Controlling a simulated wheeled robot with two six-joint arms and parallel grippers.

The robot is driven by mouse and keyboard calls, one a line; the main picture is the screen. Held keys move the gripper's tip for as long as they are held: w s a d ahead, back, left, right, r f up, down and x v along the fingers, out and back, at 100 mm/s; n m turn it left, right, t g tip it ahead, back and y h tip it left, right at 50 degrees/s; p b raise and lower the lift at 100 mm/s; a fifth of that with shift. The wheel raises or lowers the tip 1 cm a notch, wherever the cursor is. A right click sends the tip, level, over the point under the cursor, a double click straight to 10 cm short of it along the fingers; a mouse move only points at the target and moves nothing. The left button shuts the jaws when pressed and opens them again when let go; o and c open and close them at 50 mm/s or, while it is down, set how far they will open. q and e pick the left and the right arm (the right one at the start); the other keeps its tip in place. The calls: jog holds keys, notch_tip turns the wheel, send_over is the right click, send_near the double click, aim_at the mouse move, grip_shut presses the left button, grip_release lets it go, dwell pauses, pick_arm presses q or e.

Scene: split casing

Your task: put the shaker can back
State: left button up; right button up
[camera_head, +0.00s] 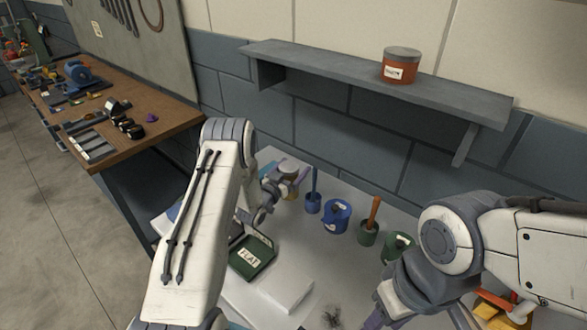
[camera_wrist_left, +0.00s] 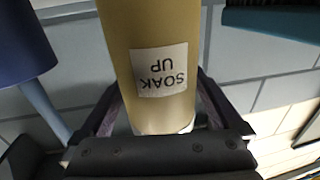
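The shaker can (camera_wrist_left: 155,60) is a tan cylinder with a white "SOAK UP" label, which reads upside down in the left wrist view. My left gripper (camera_wrist_left: 160,112) has a finger on each side of it, and they appear to press against it. In the head view a small tan part of the can (camera_head: 293,192) shows at my left gripper (camera_head: 280,190), over the back of the light table. My right gripper (camera_head: 377,314) is low in the head view, partly cut off and partly behind my arm; its fingers are not clear.
A red-brown can (camera_head: 400,70) stands on the wall shelf (camera_head: 330,68). Along the table's back are a blue holder (camera_head: 313,204), a blue cup (camera_head: 337,218), a green pot (camera_head: 367,235) and a green cup (camera_head: 398,245). A green "FLAT" tray (camera_head: 250,262) and white block (camera_head: 280,292) lie nearer. A dark speckled patch (camera_head: 331,319) lies in front.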

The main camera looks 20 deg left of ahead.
pick_arm(q)
jog(key=shift+r+p, duration=0.25)
jog(key=shift+p, duration=0.05)
jog(key=s+a+b, duration=0.1)
jog(key=s+b, duration=0.1)
jog(key=s, duration=0.5)
jog(key=shift+s+a+b, duration=0.15)
jog(key=shift+s+b, duration=0.05)
jog(key=shift+b, duration=0.1)
